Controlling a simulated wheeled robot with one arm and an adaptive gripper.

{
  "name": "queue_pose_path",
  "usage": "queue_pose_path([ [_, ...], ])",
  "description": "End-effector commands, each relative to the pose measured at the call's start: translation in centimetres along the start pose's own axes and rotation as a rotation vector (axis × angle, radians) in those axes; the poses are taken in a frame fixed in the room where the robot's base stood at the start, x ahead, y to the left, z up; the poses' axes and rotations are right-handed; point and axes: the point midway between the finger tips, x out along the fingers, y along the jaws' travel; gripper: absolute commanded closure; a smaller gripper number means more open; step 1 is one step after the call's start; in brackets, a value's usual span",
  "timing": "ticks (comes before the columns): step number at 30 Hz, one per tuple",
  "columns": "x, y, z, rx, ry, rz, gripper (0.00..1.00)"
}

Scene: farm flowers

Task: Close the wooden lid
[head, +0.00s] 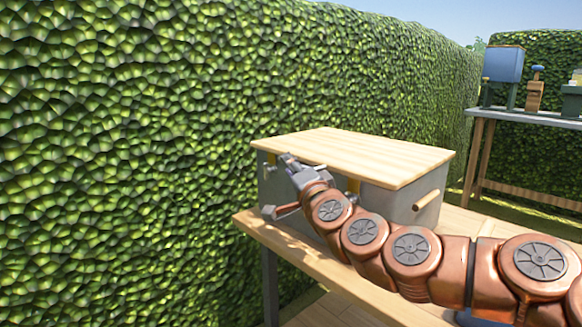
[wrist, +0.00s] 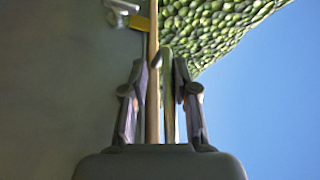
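The wooden lid (head: 365,155) is a pale board lying nearly flat over the top of a grey box (head: 398,208). I cannot tell whether a thin gap is left under it. My gripper (head: 277,186) is at the box's front left, with one finger up near the lid's front edge and the other lower, in front of the box. In the wrist view my gripper (wrist: 160,75) has its fingers apart, with the lid's edge (wrist: 153,75) showing lengthwise between them. I see no firm grip on it. My arm hides part of the box front.
A wooden handle (head: 426,200) sticks out from the box's right side. A yellow latch (wrist: 138,22) shows on the box front. The box stands on a wooden table (head: 262,228). A tall hedge (head: 130,150) runs close behind. Another table (head: 530,118) with equipment stands at the far right.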

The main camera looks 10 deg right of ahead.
Motion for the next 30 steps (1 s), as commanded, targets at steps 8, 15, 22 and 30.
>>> queue_pose_path([
  [8, 0.0, -0.1, 0.2, 0.000, -0.004, -0.001, 0.77],
  [15, 0.0, -0.2, 0.1, -0.002, -0.002, -0.002, 0.77],
  [22, 0.3, -2.0, -0.6, -0.003, -0.004, -0.004, 0.77],
  [30, 0.9, -5.5, -2.0, -0.005, -0.002, -0.004, 0.77],
])
